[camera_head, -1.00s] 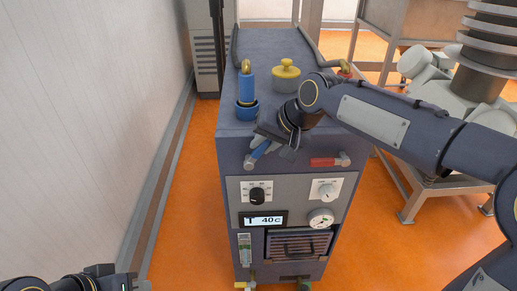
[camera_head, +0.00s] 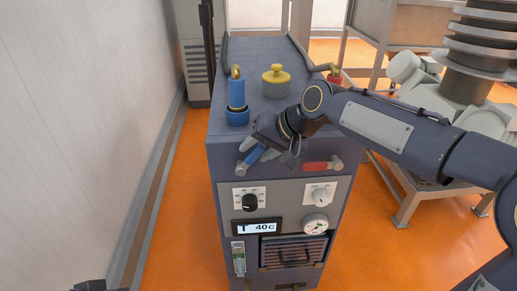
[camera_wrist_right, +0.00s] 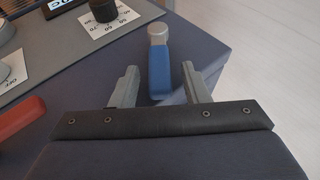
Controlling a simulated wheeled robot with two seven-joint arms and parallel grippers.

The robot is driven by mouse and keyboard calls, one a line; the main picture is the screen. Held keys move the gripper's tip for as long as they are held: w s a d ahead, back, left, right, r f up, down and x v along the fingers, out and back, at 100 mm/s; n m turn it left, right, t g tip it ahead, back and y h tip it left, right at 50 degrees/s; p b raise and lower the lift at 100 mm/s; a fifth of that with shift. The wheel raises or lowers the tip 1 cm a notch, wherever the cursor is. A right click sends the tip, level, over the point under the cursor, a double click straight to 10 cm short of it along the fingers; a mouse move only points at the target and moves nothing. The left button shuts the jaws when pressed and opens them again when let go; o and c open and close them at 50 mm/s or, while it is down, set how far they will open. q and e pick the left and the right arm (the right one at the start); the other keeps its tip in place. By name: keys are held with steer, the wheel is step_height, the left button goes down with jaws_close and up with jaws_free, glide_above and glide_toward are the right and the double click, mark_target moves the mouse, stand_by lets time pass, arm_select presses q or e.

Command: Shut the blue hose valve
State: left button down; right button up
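The blue hose valve handle (camera_head: 252,157) is on the upper front of the dark cabinet, slanting up to the right from its silver pivot. In the right wrist view the blue handle (camera_wrist_right: 159,72) lies between my right gripper's two grey fingers (camera_wrist_right: 160,86), with a gap on each side. My right gripper (camera_head: 267,143) is open around the handle in the head view, and hides part of it. The red valve handle (camera_head: 316,166) lies level to the right. Only a dark bit of my left arm shows at the bottom left edge; its fingers cannot be made out.
Dials, a display (camera_head: 257,227) and a gauge (camera_head: 315,224) are below the handles. A wall (camera_head: 80,130) stands at left.

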steer(key=v, duration=0.7)
steer(key=shift+s+d+r+p, duration=0.15)
steer(key=shift+d+r+p, duration=0.1)
steer(key=shift+p, duration=0.15)
